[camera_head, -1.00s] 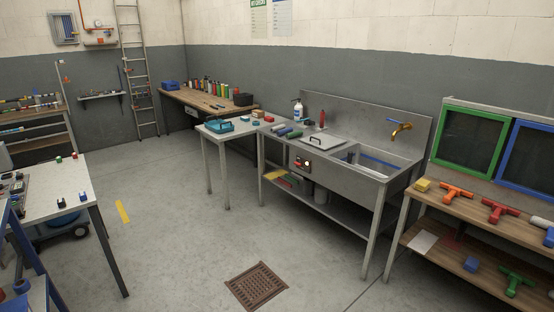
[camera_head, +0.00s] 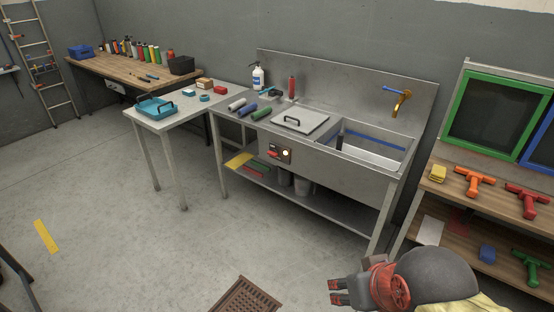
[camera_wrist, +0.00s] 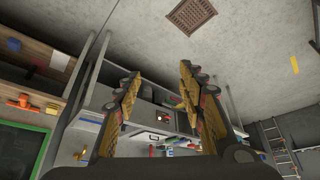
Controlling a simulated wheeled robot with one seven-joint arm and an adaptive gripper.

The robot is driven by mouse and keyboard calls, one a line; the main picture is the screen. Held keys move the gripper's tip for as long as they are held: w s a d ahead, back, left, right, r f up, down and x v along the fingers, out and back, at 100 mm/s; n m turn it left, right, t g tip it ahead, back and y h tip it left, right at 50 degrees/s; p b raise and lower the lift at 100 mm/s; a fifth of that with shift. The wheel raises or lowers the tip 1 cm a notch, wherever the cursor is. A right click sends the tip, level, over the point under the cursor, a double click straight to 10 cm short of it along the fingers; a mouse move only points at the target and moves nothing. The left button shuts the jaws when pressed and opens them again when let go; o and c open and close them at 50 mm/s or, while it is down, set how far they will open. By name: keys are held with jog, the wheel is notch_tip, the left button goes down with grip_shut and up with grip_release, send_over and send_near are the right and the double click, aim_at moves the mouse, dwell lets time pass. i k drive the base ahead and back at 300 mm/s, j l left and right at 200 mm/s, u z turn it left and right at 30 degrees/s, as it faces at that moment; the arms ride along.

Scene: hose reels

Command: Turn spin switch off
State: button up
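A small dark control panel (camera_head: 280,153) sits on the front of the steel sink unit (camera_head: 330,165). It carries a red part at its left and a bright, lit round spot at its right. The switch's exact position is too small to tell. The panel also shows in the wrist view (camera_wrist: 162,117), between my fingers. My gripper (camera_head: 337,291) is at the bottom right of the head view, well in front of the sink unit and apart from it. In the wrist view its two fingers (camera_wrist: 160,80) stand wide apart with nothing between them.
A floor drain (camera_head: 241,297) lies in front of the sink. A side table (camera_head: 175,117) adjoins the sink on the left. The floor before the sink is clear.

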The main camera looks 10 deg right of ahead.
aim_at(274, 154)
jog(key=i+j+z, duration=0.4)
jog(key=i+j, duration=0.25)
jog(key=i, duration=0.55)
jog(key=i+j+z, duration=0.4)
jog(key=i+j, duration=0.6)
jog(key=i, duration=0.1)
